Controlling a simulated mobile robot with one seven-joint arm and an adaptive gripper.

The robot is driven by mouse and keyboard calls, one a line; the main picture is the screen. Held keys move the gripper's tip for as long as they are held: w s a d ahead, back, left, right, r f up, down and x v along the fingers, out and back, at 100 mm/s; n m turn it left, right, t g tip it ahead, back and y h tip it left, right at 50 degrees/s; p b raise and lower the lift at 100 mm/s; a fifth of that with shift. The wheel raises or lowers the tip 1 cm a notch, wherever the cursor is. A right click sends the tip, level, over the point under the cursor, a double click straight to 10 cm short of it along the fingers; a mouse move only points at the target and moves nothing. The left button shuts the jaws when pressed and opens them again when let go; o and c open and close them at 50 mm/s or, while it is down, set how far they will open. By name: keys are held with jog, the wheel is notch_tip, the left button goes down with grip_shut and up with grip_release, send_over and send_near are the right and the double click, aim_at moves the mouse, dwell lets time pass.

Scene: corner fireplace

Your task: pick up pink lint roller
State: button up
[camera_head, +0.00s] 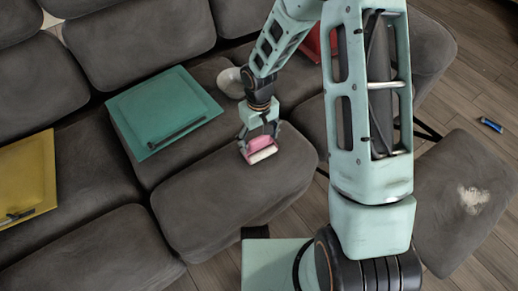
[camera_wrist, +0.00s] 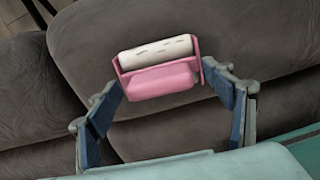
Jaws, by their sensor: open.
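The pink lint roller (camera_head: 259,146) has a pink body and a white roll, and lies on the grey sofa seat below my gripper (camera_head: 260,140). In the wrist view the lint roller (camera_wrist: 160,75) sits at the far end of the gap between the fingers, its white roll on the far side. My gripper (camera_wrist: 170,100) is open, with one finger on either side. The right finger is very close to the roller's right edge; I cannot tell whether they touch. The left fingertip sits just short of the roller's left edge.
A teal folder-like panel (camera_head: 180,100) lies on the seat to the left, and a yellow one (camera_head: 25,170) lies farther left. A red object (camera_head: 312,50) is partly hidden behind my arm. A blue item (camera_head: 491,125) lies on the wooden floor at right. A grey ottoman (camera_head: 450,215) stands at lower right.

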jog(key=c, duration=1.3)
jog(key=shift+c, duration=0.2)
jog(key=shift+r, duration=0.1)
jog(key=shift+r, duration=0.3)
jog(key=r, duration=0.1)
jog(key=r+p, duration=0.2)
jog(key=shift+w+d+r, duration=0.35)
jog(key=shift+d, duration=0.05)
jog(key=w+d+r+p, duration=0.3)
jog(key=w+d+r, duration=0.4)
jog(key=d, duration=0.3)
jog(key=shift+w+d+r+p, duration=0.2)
jog(key=shift+d+r+p, duration=0.15)
jog(key=shift+r, duration=0.4)
